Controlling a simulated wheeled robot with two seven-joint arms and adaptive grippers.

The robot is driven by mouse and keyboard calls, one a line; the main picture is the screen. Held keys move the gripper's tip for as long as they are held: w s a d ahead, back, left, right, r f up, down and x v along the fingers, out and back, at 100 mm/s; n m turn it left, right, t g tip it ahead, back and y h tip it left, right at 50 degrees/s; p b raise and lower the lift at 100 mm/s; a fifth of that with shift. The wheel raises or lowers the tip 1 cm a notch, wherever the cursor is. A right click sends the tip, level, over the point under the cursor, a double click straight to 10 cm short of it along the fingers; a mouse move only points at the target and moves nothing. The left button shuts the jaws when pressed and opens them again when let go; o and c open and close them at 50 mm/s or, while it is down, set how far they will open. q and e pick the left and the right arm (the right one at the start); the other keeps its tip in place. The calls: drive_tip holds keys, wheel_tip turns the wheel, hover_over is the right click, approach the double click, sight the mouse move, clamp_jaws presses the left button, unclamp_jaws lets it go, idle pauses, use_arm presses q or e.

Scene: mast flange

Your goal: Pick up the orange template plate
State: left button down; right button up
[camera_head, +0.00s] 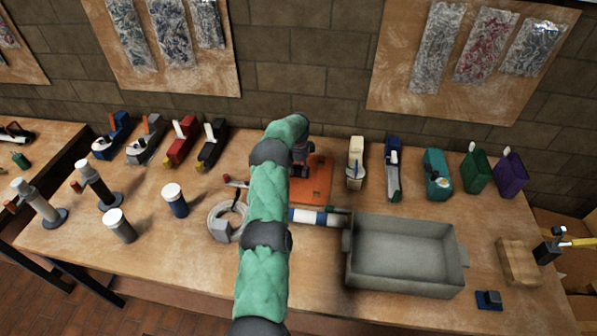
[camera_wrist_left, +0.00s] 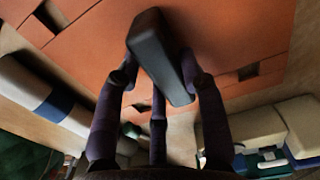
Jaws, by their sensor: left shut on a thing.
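The orange template plate (camera_head: 319,180) lies at the back middle of the wooden table, partly hidden behind my green-sleeved left arm. It fills the upper part of the left wrist view (camera_wrist_left: 240,40), with small dark slots in it. My left gripper (camera_head: 301,168) is over the plate's left part. In the left wrist view its dark fingers (camera_wrist_left: 160,75) are closed around a dark grey block-like grip (camera_wrist_left: 160,55) that stands out from the plate. I cannot tell whether the plate touches the table. My right gripper is not in view.
A grey open bin (camera_head: 405,292) stands right of my arm, with a white-and-blue roll (camera_head: 318,217) beside it. A coiled cable (camera_head: 222,222) lies to the left. Cream (camera_head: 355,160) and blue (camera_head: 393,170) tools stand right of the plate.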

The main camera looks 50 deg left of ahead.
sight(298, 168)
use_arm(q)
wheel_tip(298, 168, up, 3)
drive_tip(key=shift+a+r, duration=0.1)
drive_tip(key=s+d+r+p, duration=0.1)
drive_tip(key=s+d+r, duration=0.7)
drive_tip(key=d, duration=0.3)
drive_tip(key=shift+s+r+p, duration=0.4)
drive_tip(key=shift+r, duration=0.35)
